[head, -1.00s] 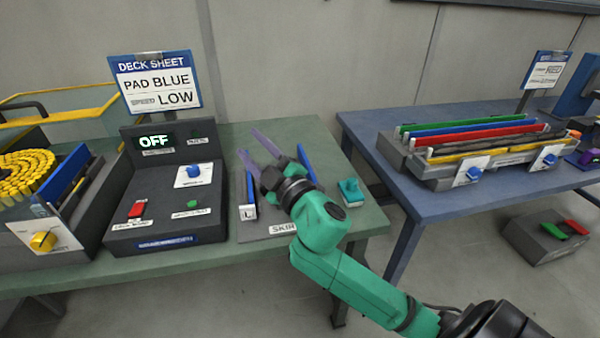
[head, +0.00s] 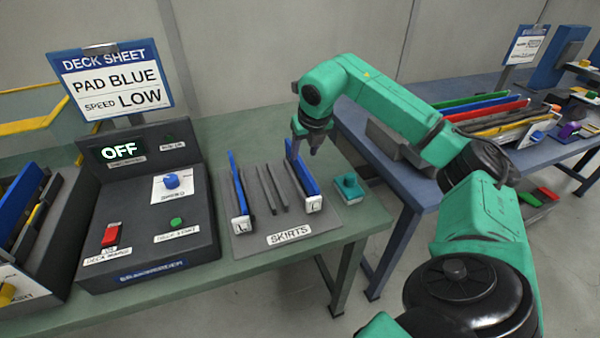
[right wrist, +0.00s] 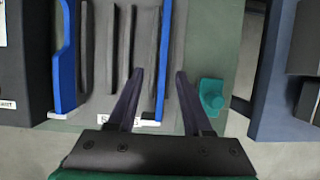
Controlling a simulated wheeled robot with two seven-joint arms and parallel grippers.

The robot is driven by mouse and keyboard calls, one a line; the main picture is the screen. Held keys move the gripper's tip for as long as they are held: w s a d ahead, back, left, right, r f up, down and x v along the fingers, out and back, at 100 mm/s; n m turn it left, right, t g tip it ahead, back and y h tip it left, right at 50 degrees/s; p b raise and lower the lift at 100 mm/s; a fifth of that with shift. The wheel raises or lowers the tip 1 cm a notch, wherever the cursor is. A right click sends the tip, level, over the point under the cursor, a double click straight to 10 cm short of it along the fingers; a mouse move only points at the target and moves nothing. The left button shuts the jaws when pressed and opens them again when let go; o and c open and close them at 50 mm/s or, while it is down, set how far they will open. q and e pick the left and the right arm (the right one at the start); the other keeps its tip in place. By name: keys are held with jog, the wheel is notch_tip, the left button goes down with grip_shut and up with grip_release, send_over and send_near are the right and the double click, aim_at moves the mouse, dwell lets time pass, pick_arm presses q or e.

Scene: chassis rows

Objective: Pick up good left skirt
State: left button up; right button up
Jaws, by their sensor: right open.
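Two blue skirts with white end blocks marked L stand on a grey mat (head: 272,226) labelled SKIRTS. The left one (head: 238,185) and the right one (head: 302,175) lie at opposite sides of the mat. My right gripper (head: 303,152) points down over the far part of the right skirt, open and empty. In the right wrist view the right skirt (right wrist: 163,60) runs between the open fingertips (right wrist: 159,71); I cannot tell the height gap. The left skirt (right wrist: 65,60) lies well left of the fingers there and looks uneven in width. My left gripper is out of view.
Dark strips (head: 272,188) lie between the skirts. A teal stamp-like object (head: 349,187) sits just right of the mat. A control console (head: 150,210) reading OFF stands left. A blue table (head: 380,215) with coloured strips (head: 485,108) is at the right.

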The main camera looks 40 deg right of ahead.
aim_at(302, 163)
jog(key=x, duration=0.2)
jog(key=p+x, duration=0.1)
jog(key=x, duration=0.5)
jog(key=shift+d+f+p, duration=0.25)
jog(key=shift+d+p, duration=0.05)
jog(key=shift+p, duration=0.1)
jog(key=shift+w+f, duration=0.15)
jog(key=shift+f, duration=0.05)
jog(key=shift+r, duration=0.1)
grip_shut()
jog(key=shift+r, duration=0.1)
dwell(0.3)
